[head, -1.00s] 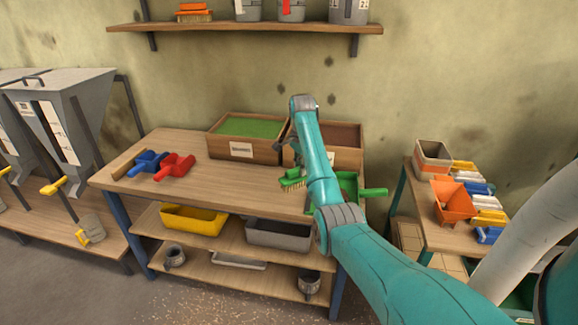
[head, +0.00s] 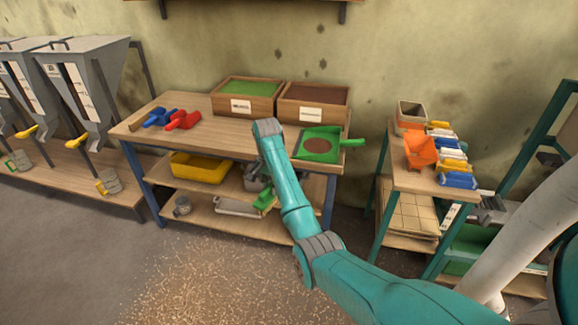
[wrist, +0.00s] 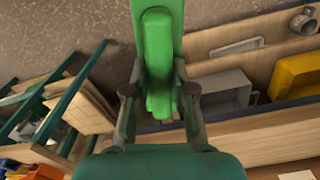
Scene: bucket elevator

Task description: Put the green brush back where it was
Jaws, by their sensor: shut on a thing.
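My gripper (wrist: 158,95) is shut on the green brush (wrist: 158,45), with one finger on each side of it in the wrist view. In the head view the brush (head: 264,199) shows beside my forearm, in front of the workbench's shelves. My gripper is mostly hidden behind my arm there, and the bristles do not show clearly. A green dustpan (head: 329,156) with a round brown patch in it lies on the workbench top, its handle pointing right.
The workbench (head: 222,139) holds blue and red scoops (head: 183,120) and two wooden boxes (head: 245,86). A yellow tray (head: 200,168) sits on its shelf. A smaller table (head: 400,178) with an orange scoop (head: 421,150) stands right. Open floor lies in front.

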